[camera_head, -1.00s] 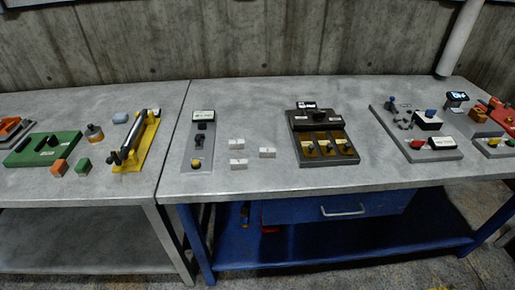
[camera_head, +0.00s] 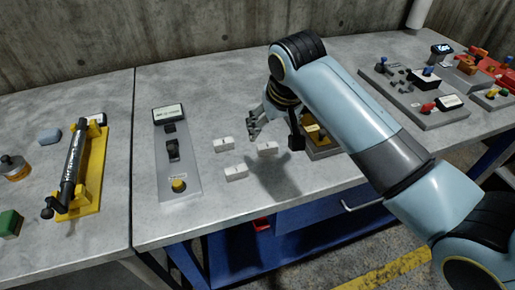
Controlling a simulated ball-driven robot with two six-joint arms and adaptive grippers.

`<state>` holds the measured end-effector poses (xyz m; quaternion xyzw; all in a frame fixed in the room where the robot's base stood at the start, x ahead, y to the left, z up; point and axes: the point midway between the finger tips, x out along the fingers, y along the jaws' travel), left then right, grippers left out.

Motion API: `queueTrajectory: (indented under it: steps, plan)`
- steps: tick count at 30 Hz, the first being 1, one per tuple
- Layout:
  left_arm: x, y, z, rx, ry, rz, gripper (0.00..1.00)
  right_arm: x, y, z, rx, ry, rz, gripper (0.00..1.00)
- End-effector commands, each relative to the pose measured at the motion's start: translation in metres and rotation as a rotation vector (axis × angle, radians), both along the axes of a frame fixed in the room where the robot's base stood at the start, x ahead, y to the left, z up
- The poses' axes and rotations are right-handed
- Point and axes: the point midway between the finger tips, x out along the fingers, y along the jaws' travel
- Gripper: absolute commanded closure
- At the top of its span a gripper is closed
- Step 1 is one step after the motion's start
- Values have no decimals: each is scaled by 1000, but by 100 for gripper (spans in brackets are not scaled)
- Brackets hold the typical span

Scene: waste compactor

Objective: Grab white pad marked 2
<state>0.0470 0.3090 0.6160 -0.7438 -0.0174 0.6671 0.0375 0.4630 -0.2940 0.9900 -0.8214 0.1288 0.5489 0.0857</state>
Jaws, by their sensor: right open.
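Three small white pads lie on the grey table: one at the back left (camera_head: 223,144), one at the front (camera_head: 236,172) and one at the right (camera_head: 267,148). Each has a small dark mark, too small to read, so I cannot tell which is marked 2. My right gripper (camera_head: 254,128) is open and empty, above the table just behind the pads, close to the right pad. It points down and left. My left gripper is not in view.
A grey panel (camera_head: 177,155) with a yellow knob stands left of the pads. My right arm mostly hides a device with yellow parts (camera_head: 318,138) at right. A yellow stand (camera_head: 84,175) is further left. Bare table lies in front of the pads.

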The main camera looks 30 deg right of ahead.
Motion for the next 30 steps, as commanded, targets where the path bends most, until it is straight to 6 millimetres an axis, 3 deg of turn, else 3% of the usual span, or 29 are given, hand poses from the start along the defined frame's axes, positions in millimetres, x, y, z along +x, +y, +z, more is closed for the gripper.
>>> queueTrajectory:
  steps: [3,6,10,17,22,30]
  plan:
    - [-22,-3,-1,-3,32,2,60,7,-2,-19,0,2,0,20]
    - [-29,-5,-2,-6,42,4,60,13,-4,-33,0,1,0,20]
    - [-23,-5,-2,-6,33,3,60,16,-5,-42,0,1,0,20]
    - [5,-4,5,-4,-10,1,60,23,-6,-73,1,4,0,20]
    - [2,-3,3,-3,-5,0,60,30,-8,-91,1,1,1,20]
    - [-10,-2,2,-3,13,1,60,30,-9,-92,1,0,1,23]
